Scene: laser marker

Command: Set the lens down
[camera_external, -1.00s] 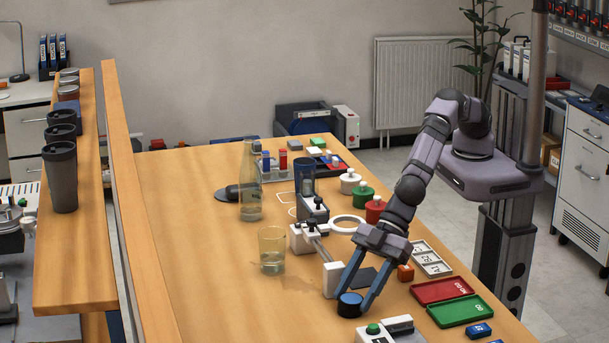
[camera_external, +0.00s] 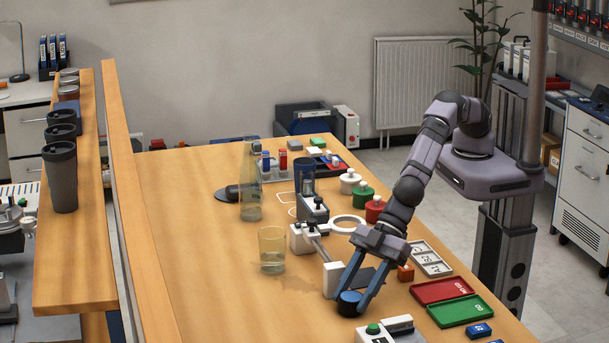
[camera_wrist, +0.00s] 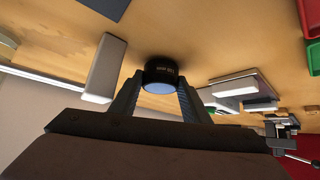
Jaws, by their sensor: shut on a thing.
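The lens is a short black cylinder with a blue face (camera_external: 349,304), at the front part of the wooden table in the external view. My gripper (camera_external: 354,296) points down and its two blue-grey fingers are shut on the lens, one on each side. In the wrist view the lens (camera_wrist: 161,76) sits between the fingertips of my gripper (camera_wrist: 160,88), with lettering on its dark side. It is at or very near the table top; I cannot tell whether it touches.
A white block (camera_external: 332,279) stands just left of the lens, at the end of a rail. A white box with a green button (camera_external: 373,329) is in front. Red (camera_external: 441,290) and green (camera_external: 460,311) trays lie to the right. A glass (camera_external: 271,250) stands to the left.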

